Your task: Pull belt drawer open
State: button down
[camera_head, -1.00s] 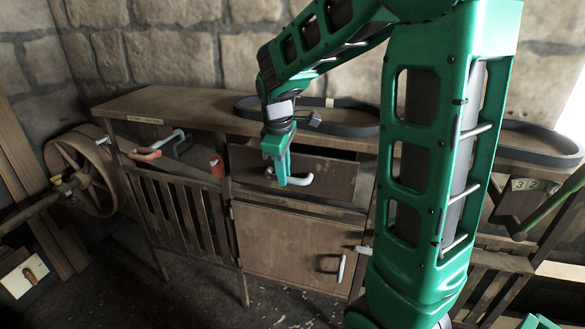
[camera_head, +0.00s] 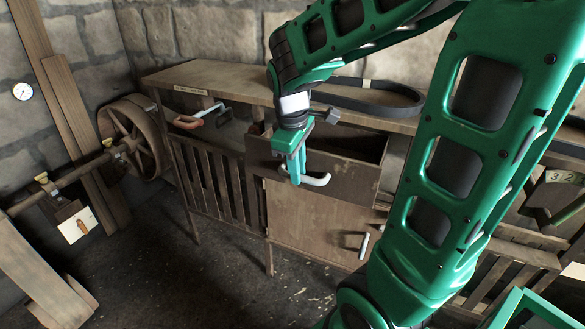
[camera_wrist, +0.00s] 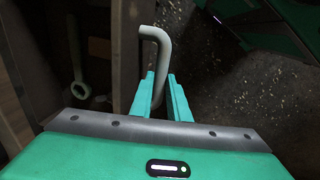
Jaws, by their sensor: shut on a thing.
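The belt drawer (camera_head: 342,182) is a brown wooden drawer below the bench top, and it stands out from the cabinet with its dark inside showing. Its pale bar handle (camera_head: 318,181) is on the front. My green gripper (camera_head: 296,178) points down and is shut on the handle. In the wrist view the two green fingers (camera_wrist: 160,90) sit on either side of the pale handle (camera_wrist: 155,45), which bends at its far end. Inside the drawer a metal wrench (camera_wrist: 78,75) shows. Part of the handle is hidden between the fingers.
A black belt (camera_head: 370,95) lies on the bench top (camera_head: 205,73). A cabinet door (camera_head: 310,225) with its own pale handle (camera_head: 364,245) is below the drawer. A wooden wheel (camera_head: 132,138) stands at left. The floor in front is clear.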

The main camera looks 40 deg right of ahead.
jog(key=shift+w+a, duration=0.1)
jog(key=shift+w, duration=0.05)
jog(key=c, duration=1.7)
grip_release()
jog(key=shift+c, duration=0.2)
jog(key=shift+o, duration=0.3)
notch_tip(320, 180, up, 11)
jog(key=s+a, duration=0.1)
jog(key=shift+a+f, duration=0.2)
jog(key=shift+a, duration=0.2)
